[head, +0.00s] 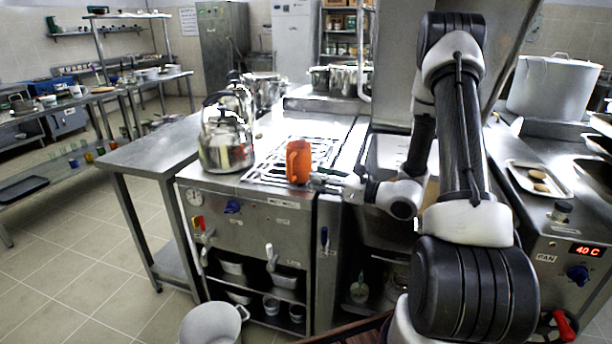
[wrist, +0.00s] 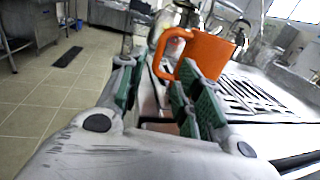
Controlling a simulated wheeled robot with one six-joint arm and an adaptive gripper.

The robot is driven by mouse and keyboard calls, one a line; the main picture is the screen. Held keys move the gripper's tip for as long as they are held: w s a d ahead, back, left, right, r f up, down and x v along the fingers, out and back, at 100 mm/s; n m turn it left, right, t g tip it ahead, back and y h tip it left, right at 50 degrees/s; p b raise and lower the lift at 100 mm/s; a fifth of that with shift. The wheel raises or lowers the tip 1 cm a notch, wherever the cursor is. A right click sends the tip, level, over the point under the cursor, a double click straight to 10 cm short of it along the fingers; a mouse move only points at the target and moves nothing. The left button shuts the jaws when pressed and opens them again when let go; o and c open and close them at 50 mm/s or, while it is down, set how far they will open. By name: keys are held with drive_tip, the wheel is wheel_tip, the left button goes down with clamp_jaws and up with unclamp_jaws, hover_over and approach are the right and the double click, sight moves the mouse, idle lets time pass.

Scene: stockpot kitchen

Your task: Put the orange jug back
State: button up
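The orange jug (head: 299,162) stands upright on the slotted steel top (head: 262,176) near its front edge. My gripper (head: 328,180) is just right of the jug in the head view, low and close to the top. In the wrist view the jug (wrist: 208,54) is just beyond the fingertips, with its handle (wrist: 168,52) on the left. My gripper (wrist: 160,82) is open there, its green-padded fingers apart with nothing seen between them. I cannot tell whether a fingertip touches the jug.
A steel kettle (head: 226,140) stands left of the jug, with pots (head: 263,88) behind. A side table (head: 150,145) adjoins on the left. On the right counter are a large stockpot (head: 553,88) and a tray with brown pieces (head: 538,180).

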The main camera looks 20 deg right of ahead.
drive_tip(key=shift+s+d, duration=0.4)
drive_tip(key=shift+s, duration=0.05)
drive_tip(key=s+a+r+n+g, duration=0.3)
drive_tip(key=s+n+g, duration=0.15)
drive_tip(key=s, duration=0.25)
drive_tip(key=s+a+r+n+g, duration=0.3)
drive_tip(key=s+r+n+g, duration=0.1)
drive_tip(key=s+n, duration=0.25)
drive_tip(key=s+a+r+n+g, duration=0.3)
drive_tip(key=s+n+g, duration=0.15)
drive_tip(key=s, duration=0.25)
drive_tip(key=s+d+r+n+t+h, duration=0.2)
drive_tip(key=s+d+r+n+h, duration=0.1)
drive_tip(key=d+n+h, duration=0.3)
drive_tip(key=s+d+r+n+t+h, duration=0.2)
drive_tip(key=s+d+r+n+h, duration=0.2)
drive_tip(key=d, duration=0.5)
drive_tip(key=shift+s+r+n+h, duration=0.3)
drive_tip(key=shift+s+n+h, duration=0.5)
drive_tip(key=shift+n+h, duration=0.25)
